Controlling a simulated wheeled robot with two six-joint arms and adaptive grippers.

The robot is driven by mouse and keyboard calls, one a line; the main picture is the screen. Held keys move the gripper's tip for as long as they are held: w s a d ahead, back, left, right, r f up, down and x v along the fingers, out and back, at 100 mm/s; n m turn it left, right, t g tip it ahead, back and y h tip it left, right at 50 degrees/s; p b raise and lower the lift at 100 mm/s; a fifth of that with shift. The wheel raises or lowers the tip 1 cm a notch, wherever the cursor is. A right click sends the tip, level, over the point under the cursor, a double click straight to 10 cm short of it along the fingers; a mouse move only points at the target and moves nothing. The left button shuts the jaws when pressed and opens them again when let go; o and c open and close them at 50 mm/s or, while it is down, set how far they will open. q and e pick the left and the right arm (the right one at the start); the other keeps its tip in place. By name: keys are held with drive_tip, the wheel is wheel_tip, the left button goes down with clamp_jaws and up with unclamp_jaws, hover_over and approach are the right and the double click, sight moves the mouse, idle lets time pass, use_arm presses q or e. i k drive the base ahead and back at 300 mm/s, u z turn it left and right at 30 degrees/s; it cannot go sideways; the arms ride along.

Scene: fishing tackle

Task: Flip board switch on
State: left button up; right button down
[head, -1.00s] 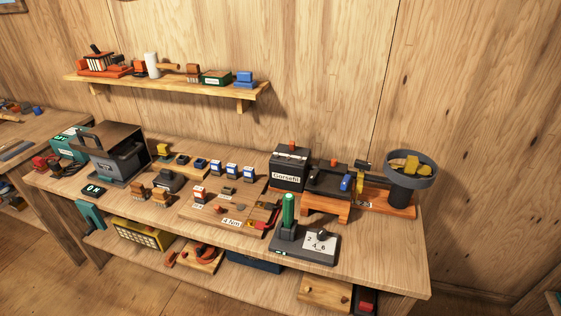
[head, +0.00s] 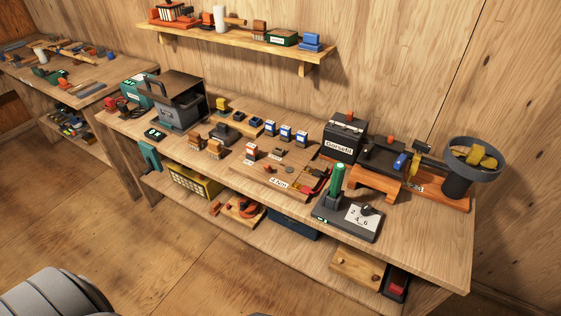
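A thin wooden board (head: 243,167) lies on the middle of the workbench. It carries a small red and white block (head: 251,152), a small dark round part (head: 289,169) and a white label (head: 279,183). A red and black piece (head: 317,187) sits at its right end. Which part is the board's switch, and its position, are too small to tell. A black plate with light lettering (head: 155,133), apparently "ON", lies at the bench's left front. Neither of my grippers is in view.
The workbench (head: 425,250) holds a grey hooded box (head: 181,100), a black labelled case (head: 344,137), a green-handled device on a dark base (head: 337,185) and a grey bowl on a stand (head: 474,158). Free floor (head: 190,270) lies in front. A second bench (head: 45,70) stands left.

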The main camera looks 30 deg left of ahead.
sight(269, 169)
drive_tip(key=k, duration=0.65)
drive_tip(key=z, duration=0.3)
drive_tip(key=i, duration=1.5)
drive_tip(key=u, duration=0.75)
